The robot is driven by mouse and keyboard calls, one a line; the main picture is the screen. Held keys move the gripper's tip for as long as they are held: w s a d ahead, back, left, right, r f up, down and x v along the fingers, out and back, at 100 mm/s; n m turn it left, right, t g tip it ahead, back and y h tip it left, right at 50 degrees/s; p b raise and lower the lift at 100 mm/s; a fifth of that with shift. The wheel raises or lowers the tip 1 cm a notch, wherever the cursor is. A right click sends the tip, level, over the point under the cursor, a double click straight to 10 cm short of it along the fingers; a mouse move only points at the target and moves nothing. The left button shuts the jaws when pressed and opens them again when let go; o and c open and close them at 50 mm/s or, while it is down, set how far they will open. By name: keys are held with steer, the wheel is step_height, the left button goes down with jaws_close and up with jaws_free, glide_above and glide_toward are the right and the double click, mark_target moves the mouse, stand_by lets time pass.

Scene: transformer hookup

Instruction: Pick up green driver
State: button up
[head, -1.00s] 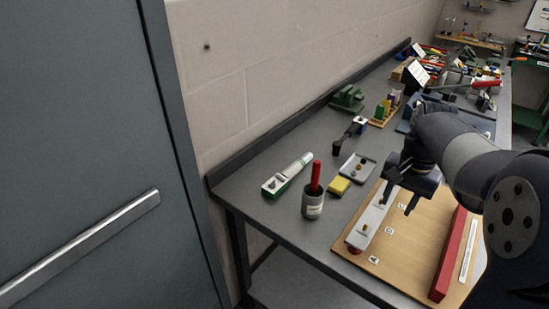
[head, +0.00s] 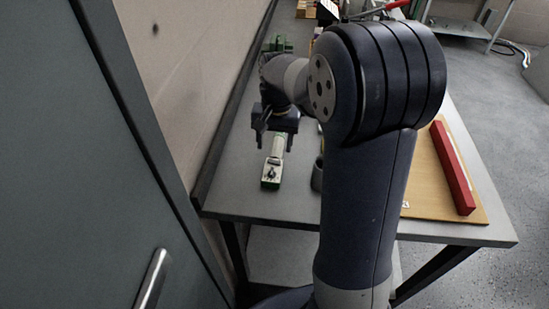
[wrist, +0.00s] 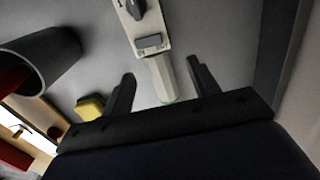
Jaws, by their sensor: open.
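My gripper (head: 275,135) is open, with one finger on each side of that narrow end. In the wrist view my gripper (wrist: 160,78) shows a gap on both sides of the tool. I cannot tell the height of the fingers above the bench.
A dark cup (wrist: 50,62) with a red handle (wrist: 12,80) stands left of the tool in the wrist view. A yellow block (wrist: 90,107) lies near the left finger. A wooden board (head: 432,190) bears a red bar (head: 455,175). The wall runs along the bench's left.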

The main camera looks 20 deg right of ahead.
mark_target(275, 153)
step_height(275, 153, down, 5)
steer(key=shift+s+d+r, duration=0.1)
steer(key=shift+r, duration=0.05)
steer(key=c, duration=1.2)
